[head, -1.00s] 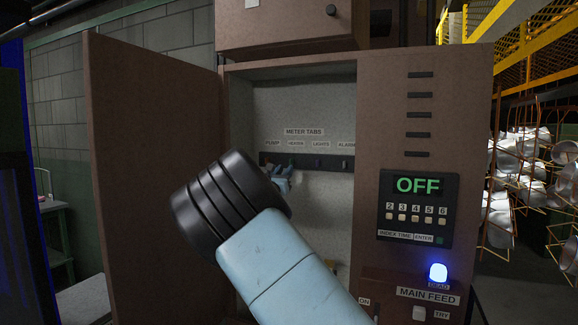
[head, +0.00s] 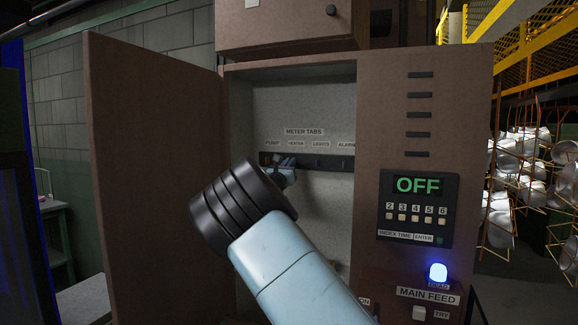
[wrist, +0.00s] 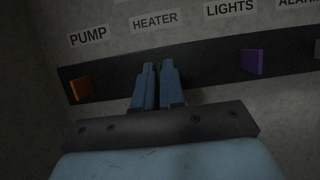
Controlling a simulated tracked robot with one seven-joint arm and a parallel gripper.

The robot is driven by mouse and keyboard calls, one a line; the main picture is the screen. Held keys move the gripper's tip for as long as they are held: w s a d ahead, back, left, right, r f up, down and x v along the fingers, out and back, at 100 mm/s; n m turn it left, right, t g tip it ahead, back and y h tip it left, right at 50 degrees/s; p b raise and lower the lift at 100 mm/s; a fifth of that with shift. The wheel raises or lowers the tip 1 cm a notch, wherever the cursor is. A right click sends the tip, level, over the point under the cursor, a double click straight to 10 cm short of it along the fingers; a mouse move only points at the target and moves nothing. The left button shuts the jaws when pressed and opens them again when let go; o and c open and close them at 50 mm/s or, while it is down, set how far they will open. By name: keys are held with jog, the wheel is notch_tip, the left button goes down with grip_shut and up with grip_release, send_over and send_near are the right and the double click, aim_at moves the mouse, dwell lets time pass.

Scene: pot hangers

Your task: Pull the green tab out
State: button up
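The green tab shows only as a thin dark-green sliver (wrist: 153,67) under the HEATER label in the wrist view, mostly hidden by my fingers. My gripper (wrist: 157,68) has its two blue fingers close together, with a narrow gap, at the black tab strip (wrist: 207,70). The fingertips are at the sliver; I cannot tell whether they press on it. In the head view my gripper (head: 288,164) reaches the strip (head: 335,164) from below, and the green tab is hidden there.
An orange tab (wrist: 81,88) under PUMP and a purple tab (wrist: 252,62) under LIGHTS flank my fingers. The open cabinet door (head: 150,180) stands left. The control panel (head: 418,209) reads OFF, above a lit blue lamp (head: 437,272).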

grip_shut()
jog(key=shift+a, duration=0.1)
dwell(0.9)
jog(key=shift+s+a, duration=0.2)
jog(key=shift+s, duration=0.35)
jog(key=shift+s+a, duration=0.2)
jog(key=shift+s, duration=0.35)
jog(key=shift+o, duration=2.1)
grip_release()
jog(key=v, duration=1.3)
jog(key=shift+s+f, duration=0.3)
jog(key=shift+a, duration=0.15)
